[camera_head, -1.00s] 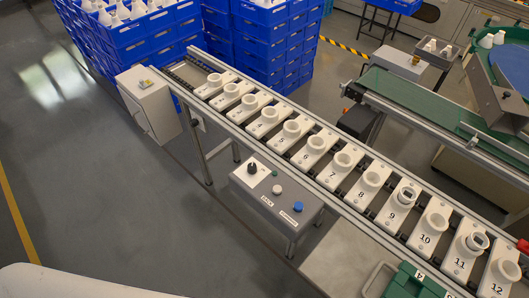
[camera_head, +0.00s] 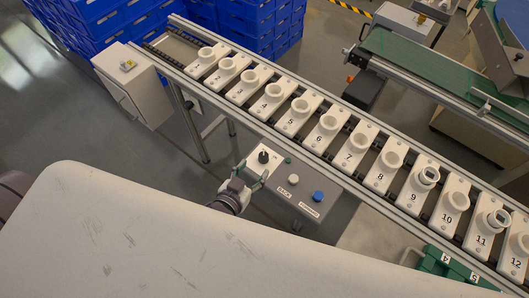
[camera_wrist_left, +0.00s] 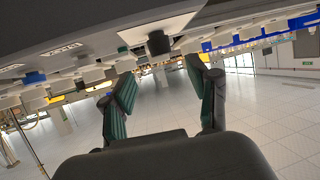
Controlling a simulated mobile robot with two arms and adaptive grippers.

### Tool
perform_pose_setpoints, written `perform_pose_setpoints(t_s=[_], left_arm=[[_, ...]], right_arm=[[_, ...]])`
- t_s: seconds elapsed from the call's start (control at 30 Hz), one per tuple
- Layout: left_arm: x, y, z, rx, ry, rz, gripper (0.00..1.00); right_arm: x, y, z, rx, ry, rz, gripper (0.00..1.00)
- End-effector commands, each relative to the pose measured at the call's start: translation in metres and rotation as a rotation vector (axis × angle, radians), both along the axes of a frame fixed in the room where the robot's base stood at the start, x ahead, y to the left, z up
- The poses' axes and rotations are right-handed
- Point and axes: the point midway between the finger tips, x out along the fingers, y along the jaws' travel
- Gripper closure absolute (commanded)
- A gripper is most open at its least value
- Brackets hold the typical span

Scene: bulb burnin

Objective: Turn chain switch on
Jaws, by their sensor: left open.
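The control box (camera_head: 325,208) stands beside the numbered conveyor. The black rotary switch (camera_head: 263,157) sits on a white plate at the box's left end. My left gripper (camera_head: 252,177) is open beside this plate, close to the switch. In the left wrist view, the picture is tilted and the black switch (camera_wrist_left: 158,44) shows beyond the gap between the two green-padded fingers (camera_wrist_left: 160,75). The fingers look apart from the switch, with nothing between them. My right gripper is not in view.
A white button (camera_head: 293,179) and a blue button (camera_head: 318,196) sit to the right on the same box. The conveyor rail (camera_head: 330,178) runs close behind it. A grey cabinet (camera_head: 135,85) stands left, and a green crate (camera_head: 447,265) lies at lower right.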

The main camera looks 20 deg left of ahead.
Motion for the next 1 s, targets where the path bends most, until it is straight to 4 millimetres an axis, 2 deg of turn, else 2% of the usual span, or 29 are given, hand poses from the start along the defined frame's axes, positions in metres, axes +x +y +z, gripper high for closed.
perform_pose_setpoints(t_s=[0.1,0.33,0.5,0.8,0.87,1.0], left_arm=[[0.026,-0.004,-0.008,0.000,-0.003,0.000,0.40],[0.061,-0.009,-0.025,0.000,-0.001,0.000,0.40],[0.072,-0.011,-0.030,0.000,0.001,0.000,0.40],[0.074,-0.011,-0.031,0.000,0.001,0.000,0.40],[0.074,-0.011,-0.031,0.000,0.001,0.000,0.47],[0.074,-0.011,-0.031,0.000,0.001,0.000,0.70]], right_arm=[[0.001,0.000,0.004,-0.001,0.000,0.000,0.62],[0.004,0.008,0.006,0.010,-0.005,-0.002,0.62],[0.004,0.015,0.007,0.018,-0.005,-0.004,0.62],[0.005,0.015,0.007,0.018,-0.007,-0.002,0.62],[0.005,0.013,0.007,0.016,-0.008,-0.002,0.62],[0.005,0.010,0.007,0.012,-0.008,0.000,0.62]])
